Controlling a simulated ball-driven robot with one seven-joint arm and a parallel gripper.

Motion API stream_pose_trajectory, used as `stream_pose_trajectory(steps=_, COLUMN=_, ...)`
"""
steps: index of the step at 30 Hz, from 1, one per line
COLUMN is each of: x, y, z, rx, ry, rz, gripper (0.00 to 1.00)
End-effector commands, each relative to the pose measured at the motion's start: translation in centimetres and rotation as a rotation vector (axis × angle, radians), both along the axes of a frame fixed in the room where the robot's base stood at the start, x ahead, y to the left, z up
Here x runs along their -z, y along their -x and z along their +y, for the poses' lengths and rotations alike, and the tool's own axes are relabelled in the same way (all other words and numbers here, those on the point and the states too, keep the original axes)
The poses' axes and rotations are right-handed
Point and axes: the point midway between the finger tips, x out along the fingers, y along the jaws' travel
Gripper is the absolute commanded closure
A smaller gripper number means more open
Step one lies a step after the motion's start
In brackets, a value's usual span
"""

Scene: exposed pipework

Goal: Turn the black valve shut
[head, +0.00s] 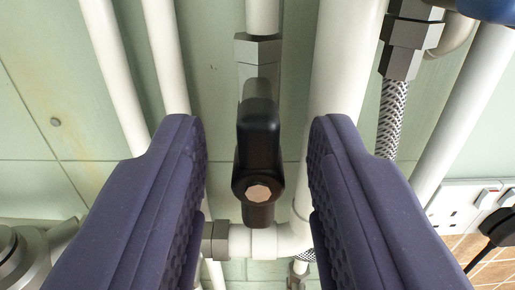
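The black valve handle (258,145) sits in the middle of the head view. It is a black lever with a copper-coloured hex bolt near its lower end, lying in line with the vertical white pipe above it. My gripper (258,145) shows as two purple textured fingers, one on each side of the handle. The fingers are apart, with a gap between each finger and the handle, so the gripper is open and empty. The valve body behind the handle is mostly hidden.
A thick white pipe (345,60) runs close on the right, and thinner white pipes (165,55) run on the left. A braided hose (392,115) hangs from a metal fitting at upper right. A white socket (455,205) with a black plug is at lower right. A green wall stands behind.

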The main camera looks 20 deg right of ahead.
Motion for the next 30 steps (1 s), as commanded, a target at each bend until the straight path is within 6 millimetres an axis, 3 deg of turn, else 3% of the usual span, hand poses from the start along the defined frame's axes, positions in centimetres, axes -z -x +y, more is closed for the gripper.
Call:
stream_pose_trajectory(steps=1, x=0.0, y=0.01, z=0.0, rx=0.0, ry=0.0, rz=0.0, gripper=0.64)
stream_pose_trajectory(steps=6, x=-0.01, y=0.02, z=0.01, rx=0.0, ry=0.0, rz=0.0, gripper=1.0)
stream_pose_trajectory(steps=20, x=0.25, y=0.04, z=-0.04, rx=0.0, ry=-0.063, rz=-0.027, gripper=1.0)
stream_pose_trajectory(steps=30, x=0.56, y=0.09, z=-0.21, rx=0.001, ry=-0.302, rz=-0.128, gripper=1.0)
